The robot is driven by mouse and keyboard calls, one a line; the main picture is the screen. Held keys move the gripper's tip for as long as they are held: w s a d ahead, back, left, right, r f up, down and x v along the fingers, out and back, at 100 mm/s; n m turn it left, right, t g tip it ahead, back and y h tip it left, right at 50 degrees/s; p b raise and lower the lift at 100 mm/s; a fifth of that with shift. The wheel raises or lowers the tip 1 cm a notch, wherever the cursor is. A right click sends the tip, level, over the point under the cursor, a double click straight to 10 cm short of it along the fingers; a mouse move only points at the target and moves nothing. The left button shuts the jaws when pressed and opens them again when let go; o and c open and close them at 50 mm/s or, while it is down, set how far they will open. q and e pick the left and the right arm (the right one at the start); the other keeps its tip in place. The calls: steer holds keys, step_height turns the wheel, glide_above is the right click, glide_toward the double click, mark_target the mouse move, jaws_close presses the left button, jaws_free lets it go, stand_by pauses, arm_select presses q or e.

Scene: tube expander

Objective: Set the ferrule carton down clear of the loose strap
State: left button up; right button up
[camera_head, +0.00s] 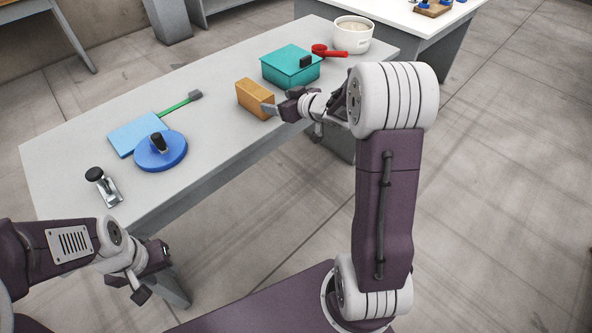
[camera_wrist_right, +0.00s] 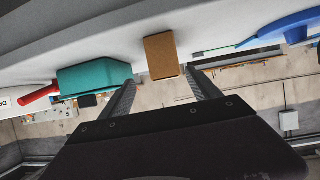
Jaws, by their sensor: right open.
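The ferrule carton, which I take to be the orange-brown box (camera_head: 254,99), stands on the grey table. It also shows in the right wrist view (camera_wrist_right: 161,57). My right gripper (camera_head: 276,107) is open at the carton's right side. In the wrist view the carton lies just ahead of and between its two fingertips (camera_wrist_right: 161,78); I cannot tell whether they touch it. A green strap (camera_head: 175,107) with a grey end lies to the left, apart from the carton. My left gripper (camera_head: 153,275) is open and empty in front of the table.
The table (camera_head: 215,150) also holds a teal box (camera_head: 290,65), a red tool (camera_head: 328,51), a white tub (camera_head: 353,33), a light blue flat piece (camera_head: 138,134), a blue disc (camera_head: 160,153) with a black knob and a metal clamp (camera_head: 108,190). Bare table lies between strap and carton.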

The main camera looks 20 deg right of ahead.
steer(key=s+a+f+m+g+h, duration=0.15)
steer(key=s+f+g, duration=0.25)
steer(key=s, duration=0.6)
steer(key=s+a+f+m+g+h, duration=0.1)
steer(key=s+a+f+g, duration=0.3)
steer(key=s, duration=0.6)
steer(key=s+a+f+m+g+h, duration=0.1)
steer(key=s+f+g, duration=0.3)
steer(key=s, duration=0.6)
step_height(320, 180, up, 16)
steer(key=p, duration=1.6)
steer(key=shift+w+t+p, duration=0.2)
steer(key=shift+t+p, duration=0.15)
steer(key=shift+t, duration=0.05)
